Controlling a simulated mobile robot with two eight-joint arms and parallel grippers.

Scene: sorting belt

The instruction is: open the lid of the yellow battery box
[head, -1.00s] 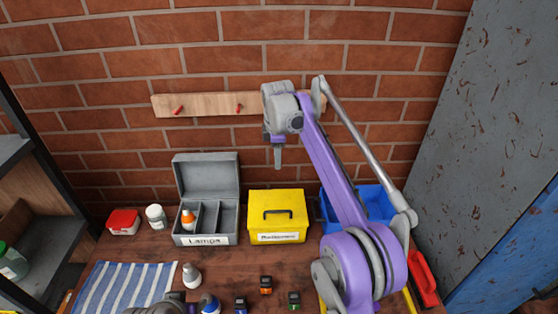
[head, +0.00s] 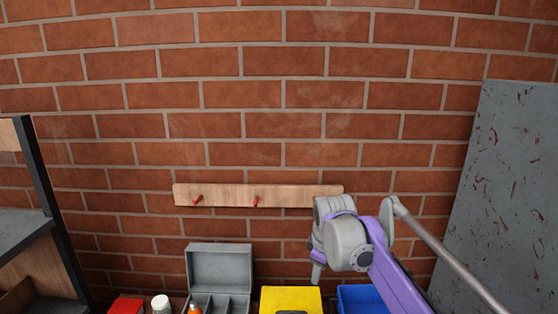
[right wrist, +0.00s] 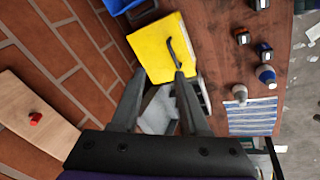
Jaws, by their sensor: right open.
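The yellow battery box (head: 291,299) is cut off by the bottom edge of the head view. In the right wrist view the yellow box (right wrist: 156,52) shows more fully, with a dark handle (right wrist: 171,54); its lid looks closed. My right gripper (head: 317,276) is above and slightly right of the box in the head view. In the right wrist view the right gripper (right wrist: 157,88) has its fingers apart with nothing held, pointing toward the box. Its right fingertip overlaps the handle's end in the picture; I cannot tell whether they touch. My left gripper is out of view.
A grey box (head: 219,268) with its lid raised stands left of the yellow box, and a blue bin (head: 361,299) right of it. A wooden peg rail (head: 225,194) is on the brick wall behind. Bottles and a striped cloth (right wrist: 252,116) lie on the table.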

